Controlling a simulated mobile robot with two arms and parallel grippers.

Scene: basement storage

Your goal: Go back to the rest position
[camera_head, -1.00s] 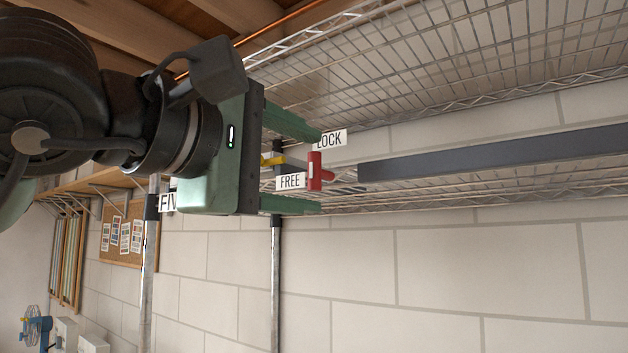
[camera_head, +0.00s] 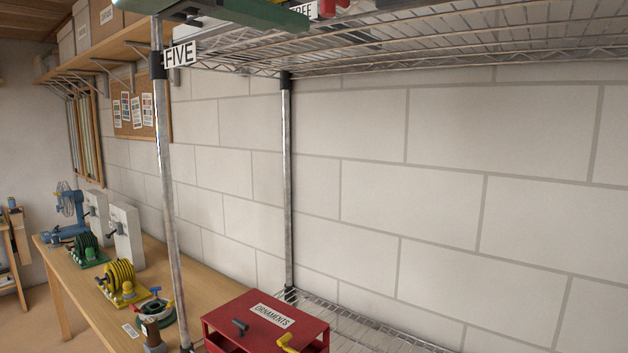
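My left gripper (camera_head: 290,14) is at the top edge of the head view, mostly cut off. One green finger shows, pointing right. The other finger is out of the picture, and no object shows against the visible finger. Just beyond its tip are a white label reading "FREE" (camera_head: 302,11) and part of a red handle (camera_head: 328,8), on the upper wire shelf. My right gripper is not in view.
The wire shelf (camera_head: 450,45) has metal posts (camera_head: 167,200) and a "FIVE" label (camera_head: 180,54). Below stands a red "ORNAMENTS" box (camera_head: 250,312) on a lower wire shelf. A wooden bench (camera_head: 200,285) with reels and a fan (camera_head: 68,205) is at left.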

